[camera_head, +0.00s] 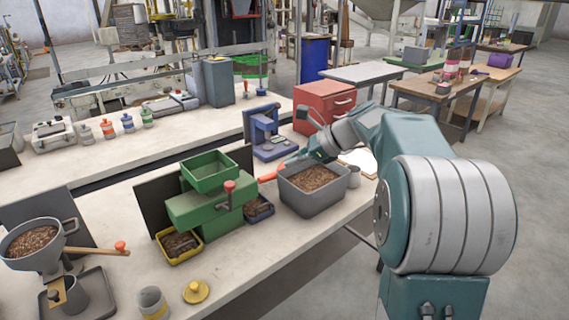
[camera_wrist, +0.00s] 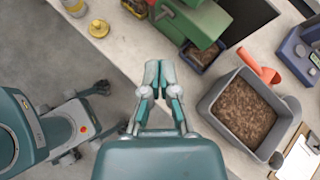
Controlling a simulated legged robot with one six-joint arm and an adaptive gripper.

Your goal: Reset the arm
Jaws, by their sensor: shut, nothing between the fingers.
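My gripper (camera_wrist: 159,72) is shut and empty in the wrist view. Its fingertips show over the front part of the bench, left of the grey bin and apart from the objects there. In the head view my teal and grey arm (camera_head: 385,135) reaches from the right toward the space by the grey bin.
The grey bin (camera_head: 312,205) of brown pellets stands on the bench (camera_head: 235,270). A red-orange scoop (camera_wrist: 256,64) lies beside it. The green machine (camera_head: 205,212), yellow tray (camera_head: 180,261), yellow lid (camera_head: 196,292) and clipboard (camera_wrist: 299,158) are nearby. Floor is open at right.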

